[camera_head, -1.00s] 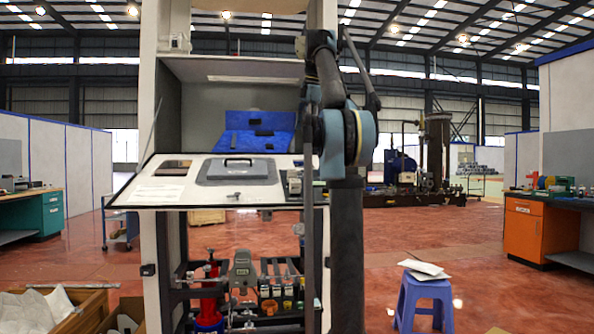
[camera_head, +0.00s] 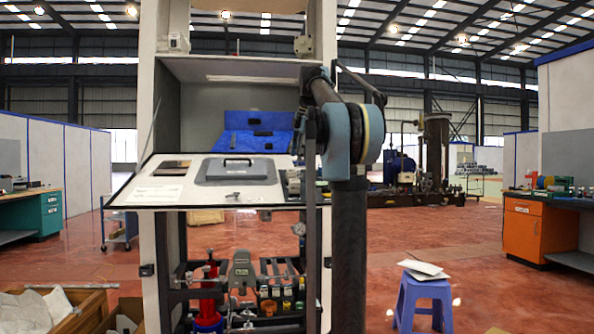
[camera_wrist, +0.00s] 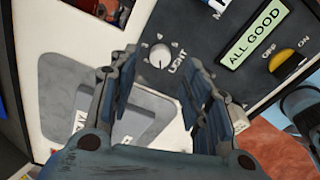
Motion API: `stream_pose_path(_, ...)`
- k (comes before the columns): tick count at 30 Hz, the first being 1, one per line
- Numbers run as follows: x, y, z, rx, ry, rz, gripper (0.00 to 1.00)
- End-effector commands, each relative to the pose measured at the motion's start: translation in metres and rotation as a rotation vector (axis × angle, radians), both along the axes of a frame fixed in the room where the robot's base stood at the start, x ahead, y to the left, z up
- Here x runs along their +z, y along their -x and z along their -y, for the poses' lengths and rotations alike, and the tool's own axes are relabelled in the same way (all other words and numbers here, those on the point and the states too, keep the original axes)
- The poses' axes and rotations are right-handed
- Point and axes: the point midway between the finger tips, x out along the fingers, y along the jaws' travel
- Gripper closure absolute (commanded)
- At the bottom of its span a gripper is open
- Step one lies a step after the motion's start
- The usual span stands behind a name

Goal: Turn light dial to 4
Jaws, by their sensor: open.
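My gripper (camera_wrist: 161,61) is open, one finger on each side of the dial in the picture. Contact with the dial cannot be made out. In the head view, the sloped panel (camera_head: 150,192) of the dispenser is partly covered on its right by my arm, and the dial and my gripper cannot be made out there.
A dark plate by the dial carries a green ALL GOOD display (camera_wrist: 254,35) and a yellow switch (camera_wrist: 288,63) marked ON. A grey lid (camera_wrist: 105,100) lies on the panel's other side. A blue stool (camera_head: 424,297) stands on the floor to the right.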

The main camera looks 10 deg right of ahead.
Motion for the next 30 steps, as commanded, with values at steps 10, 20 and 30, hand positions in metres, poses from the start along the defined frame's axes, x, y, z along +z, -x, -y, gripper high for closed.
stream_pose_path(10, -0.045, -0.017, -0.005, 0.001, 0.0, 0.0, 0.56)
stream_pose_path(20, -0.055, -0.02, -0.006, 0.001, 0.0, 0.0, 0.56)
stream_pose_path(30, -0.055, -0.02, -0.006, 0.001, 0.0, 0.0, 1.0)
